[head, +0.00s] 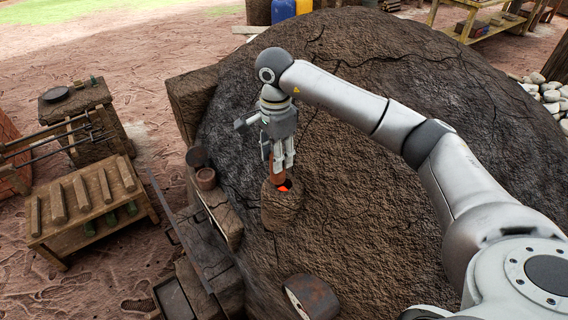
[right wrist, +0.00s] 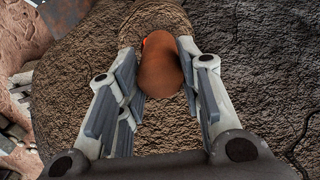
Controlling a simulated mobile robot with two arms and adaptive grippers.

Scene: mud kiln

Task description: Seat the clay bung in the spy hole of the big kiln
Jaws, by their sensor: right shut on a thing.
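The big kiln (head: 390,165) is a dark, cracked mud dome filling the middle of the head view. A short mud collar on its front holds the spy hole (head: 284,187), which glows orange inside. My right gripper (head: 279,165) is shut on the clay bung (head: 277,172), a reddish-brown plug, just over the collar. In the right wrist view the bung (right wrist: 160,72) sits between the two fingers and hides most of the hole. An orange glow shows at its upper left edge. I cannot tell whether its tip is inside the hole. My left gripper is out of view.
A small pot (head: 206,179) stands on a ledge left of the collar. A wooden bench (head: 88,205) with several bars stands at the left, apart from the kiln.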

